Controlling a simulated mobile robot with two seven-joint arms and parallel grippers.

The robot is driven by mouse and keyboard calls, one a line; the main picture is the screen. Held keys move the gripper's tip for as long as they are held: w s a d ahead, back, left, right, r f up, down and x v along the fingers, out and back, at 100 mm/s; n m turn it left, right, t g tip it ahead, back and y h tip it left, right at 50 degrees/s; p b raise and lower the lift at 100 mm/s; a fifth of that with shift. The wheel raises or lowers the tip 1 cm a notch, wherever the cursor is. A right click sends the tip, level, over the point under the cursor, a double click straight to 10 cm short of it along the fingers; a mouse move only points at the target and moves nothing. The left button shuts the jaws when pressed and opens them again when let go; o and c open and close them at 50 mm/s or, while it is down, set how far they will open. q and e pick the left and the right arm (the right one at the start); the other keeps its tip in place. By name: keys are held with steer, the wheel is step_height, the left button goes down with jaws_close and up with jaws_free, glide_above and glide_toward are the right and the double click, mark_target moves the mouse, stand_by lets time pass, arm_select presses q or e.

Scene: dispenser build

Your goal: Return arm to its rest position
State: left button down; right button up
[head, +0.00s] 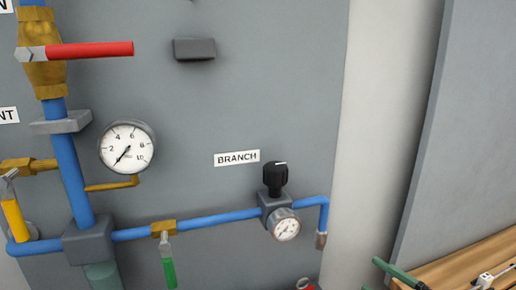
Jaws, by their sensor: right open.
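My left gripper is not in view.
The grey panel (225,110) carries blue pipes, a red-handled valve (90,50), a large gauge (127,147), a black knob (275,178) above a small gauge (284,226), and yellow and green handles. A green bar (398,273) lies by the wooden bench top (460,268).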

steer(key=s+d+f+m+g+h, duration=0.2)
steer(key=s+d+f+m+h, duration=0.15)
steer(key=s+f, duration=0.45)
steer(key=s+d+f+m+g+h, duration=0.2)
steer(key=s+d+f+m+h, duration=0.15)
steer(key=s+f, duration=0.45)
steer(key=s+d+f+m+g+h, duration=0.25)
steer(key=s+f+m, duration=0.3)
steer(key=f, duration=0.45)
steer(key=s+a+f+m+t+y, duration=0.1)
steer(key=a+m, duration=0.6)
steer(key=a, duration=1.2)
steer(key=shift+s+f+m, duration=0.25)
steer(key=shift+s+m, duration=0.1)
steer(key=shift+s, duration=0.1)
